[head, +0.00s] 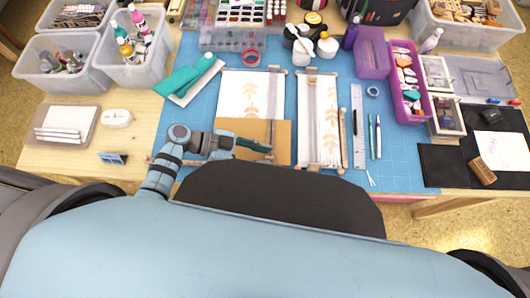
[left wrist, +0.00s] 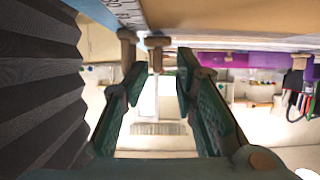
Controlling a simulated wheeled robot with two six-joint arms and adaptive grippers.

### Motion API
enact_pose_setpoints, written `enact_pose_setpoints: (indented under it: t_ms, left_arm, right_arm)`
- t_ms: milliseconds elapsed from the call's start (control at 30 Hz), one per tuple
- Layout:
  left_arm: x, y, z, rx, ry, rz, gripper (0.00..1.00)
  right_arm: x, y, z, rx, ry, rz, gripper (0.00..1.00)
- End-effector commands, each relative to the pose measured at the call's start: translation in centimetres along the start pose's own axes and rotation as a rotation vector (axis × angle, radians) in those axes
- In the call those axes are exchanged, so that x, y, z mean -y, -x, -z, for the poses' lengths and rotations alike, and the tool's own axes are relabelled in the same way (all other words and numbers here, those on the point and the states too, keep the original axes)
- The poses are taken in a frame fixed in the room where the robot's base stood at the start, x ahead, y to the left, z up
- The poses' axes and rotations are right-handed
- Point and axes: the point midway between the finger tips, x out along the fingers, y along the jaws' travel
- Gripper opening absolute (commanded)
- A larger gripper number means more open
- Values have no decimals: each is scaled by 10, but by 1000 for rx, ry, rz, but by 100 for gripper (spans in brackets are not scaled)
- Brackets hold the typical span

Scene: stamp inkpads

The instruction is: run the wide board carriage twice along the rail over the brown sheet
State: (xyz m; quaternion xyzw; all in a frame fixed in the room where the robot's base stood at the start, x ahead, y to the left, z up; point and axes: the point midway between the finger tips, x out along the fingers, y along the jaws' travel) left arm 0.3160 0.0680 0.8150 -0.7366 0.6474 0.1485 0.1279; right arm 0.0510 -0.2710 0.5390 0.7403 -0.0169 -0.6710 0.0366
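The brown sheet (head: 278,131) lies on the blue cutting mat at the front middle, partly under my left arm. My left gripper (head: 262,149) is low over its right part, pointing right. In the left wrist view the gripper (left wrist: 160,75) is open, with a wooden peg (left wrist: 157,52) showing between its fingertips; I cannot tell whether they touch it. A board edge (left wrist: 230,15) spans the top of that view. A long pale board with wooden end pieces (head: 318,118) lies right of the brown sheet; I cannot tell for sure which part is carriage or rail. My right gripper is out of view.
A white sheet with orange leaf prints (head: 237,90) lies behind the brown sheet. A steel ruler (head: 358,125) and slim tools lie right of the board. A teal tool (head: 190,80) lies at the left. Inkpads and bottles crowd the back. The mat's front left is clear.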

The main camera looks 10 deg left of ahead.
Motion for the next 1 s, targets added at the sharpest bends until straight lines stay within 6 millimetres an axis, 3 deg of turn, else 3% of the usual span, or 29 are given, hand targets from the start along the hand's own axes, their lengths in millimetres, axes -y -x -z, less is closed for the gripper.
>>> enact_pose_setpoints:
  t_ms: [200,333,1000]
  left_arm:
    - [1,45,0,3,-2,1,28]
    - [2,62,0,0,-1,1,28]
    - [2,66,1,-2,-2,2,28]
  right_arm:
    - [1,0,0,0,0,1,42]
    - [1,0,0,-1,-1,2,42]
    - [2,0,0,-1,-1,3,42]
